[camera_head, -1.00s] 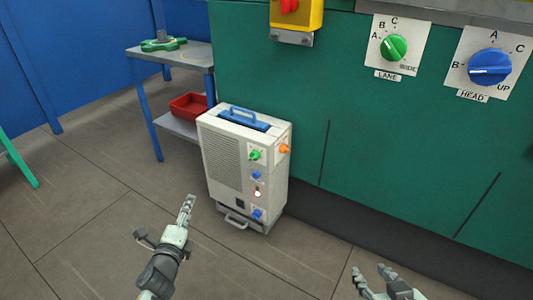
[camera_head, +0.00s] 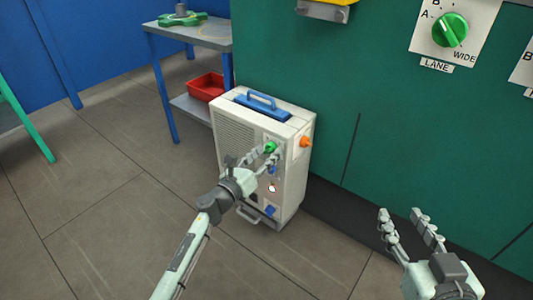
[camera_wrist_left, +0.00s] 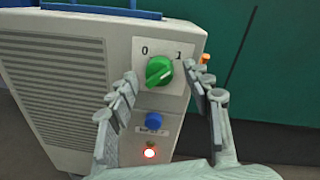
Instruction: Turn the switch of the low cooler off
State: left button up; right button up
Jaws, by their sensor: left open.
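The low cooler (camera_head: 240,135) is a pale box with a blue top handle, standing on the floor against the green cabinet. Its green knob (camera_wrist_left: 159,71) sits on a white plate marked 0 and 1; its ridge slants from lower left to upper right, toward the 1 side. The green knob also shows in the head view (camera_head: 271,147). My left gripper (camera_wrist_left: 162,78) is open, its fingers on either side of the knob; I cannot tell whether they touch it. My right gripper (camera_head: 402,215) is open and empty, in front of the green cabinet.
Below the green knob are a blue knob (camera_wrist_left: 154,121) and a lit red lamp (camera_wrist_left: 150,153). An orange knob (camera_head: 305,142) sticks out of the cooler's side. A blue-legged table (camera_head: 205,35) with a red tray (camera_head: 207,87) stands behind.

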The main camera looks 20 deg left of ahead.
pick_arm(q)
jog(key=shift+w, duration=0.25)
jog(key=shift+c, duration=0.2)
